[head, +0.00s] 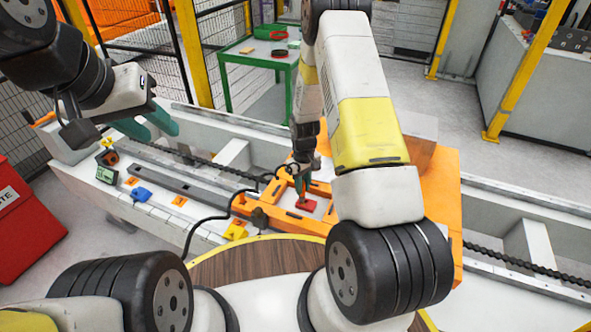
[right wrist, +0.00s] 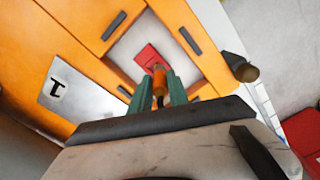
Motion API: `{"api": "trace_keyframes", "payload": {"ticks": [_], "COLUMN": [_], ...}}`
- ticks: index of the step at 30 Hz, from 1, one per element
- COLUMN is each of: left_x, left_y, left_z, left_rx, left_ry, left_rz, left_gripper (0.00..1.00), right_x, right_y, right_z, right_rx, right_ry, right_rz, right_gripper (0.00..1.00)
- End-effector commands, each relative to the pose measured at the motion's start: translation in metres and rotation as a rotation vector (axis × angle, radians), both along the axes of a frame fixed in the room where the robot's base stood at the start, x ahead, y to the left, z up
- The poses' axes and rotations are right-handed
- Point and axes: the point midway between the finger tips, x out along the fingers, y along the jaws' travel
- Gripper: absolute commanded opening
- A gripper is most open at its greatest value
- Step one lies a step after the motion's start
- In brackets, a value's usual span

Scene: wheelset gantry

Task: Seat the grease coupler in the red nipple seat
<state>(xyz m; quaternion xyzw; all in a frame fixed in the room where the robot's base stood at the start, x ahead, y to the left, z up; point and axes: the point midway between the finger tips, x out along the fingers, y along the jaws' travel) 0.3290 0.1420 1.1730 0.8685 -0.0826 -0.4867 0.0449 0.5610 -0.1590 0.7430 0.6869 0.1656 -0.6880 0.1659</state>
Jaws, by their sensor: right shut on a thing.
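The red nipple seat (head: 307,206) lies in a pale recess of the orange frame; it also shows in the right wrist view (right wrist: 148,55). My right gripper (head: 303,186) is above the seat. In the right wrist view its green fingers (right wrist: 160,88) are shut on the grease coupler (right wrist: 159,78), an orange-brown cylinder. The coupler's far end points toward the red seat and overlaps its lower edge in that view; I cannot tell if they touch. My left gripper (head: 148,126) is open and empty at the left, its green fingers apart.
The orange frame (head: 440,200) has raised walls around the recess. A black hose (head: 215,217) curves over the bench. A blue part (head: 141,194), a yellow part (head: 236,230) and a green meter (head: 106,174) lie at left. A brass knob (right wrist: 246,72) sticks out beside the recess.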

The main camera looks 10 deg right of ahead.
Motion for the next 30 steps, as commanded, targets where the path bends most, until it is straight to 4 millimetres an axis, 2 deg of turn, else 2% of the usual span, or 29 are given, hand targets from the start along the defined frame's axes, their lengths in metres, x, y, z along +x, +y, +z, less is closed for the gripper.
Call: {"api": "trace_keyframes", "payload": {"ticks": [4,11,17,18,21,30], "left_x": [0.0,0.0,0.0,0.0,0.0,0.0], "left_y": [0.0,0.0,0.0,0.0,0.0,0.0], "left_z": [0.0,0.0,0.0,0.0,0.0,0.0], "left_rx": [0.0,0.0,0.0,0.0,0.0,0.0], "left_ry": [0.0,0.0,0.0,0.0,0.0,0.0], "left_rz": [0.0,0.0,0.0,0.0,0.0,0.0], "left_gripper": [0.36,0.36,0.36,0.36,0.36,0.36], "right_x": [0.01,0.009,0.009,0.009,0.009,0.009], "right_y": [-0.006,-0.005,-0.005,-0.005,-0.005,-0.005], "right_z": [-0.001,-0.034,-0.036,-0.036,-0.036,-0.035], "right_rx": [0.0,0.0,0.001,0.0,0.0,0.0], "right_ry": [-0.002,0.001,-0.002,-0.001,-0.001,-0.001], "right_rz": [-0.002,-0.001,-0.001,-0.001,-0.001,-0.001], "right_gripper": [0.0,0.0,0.0,0.27,0.43,0.43]}}
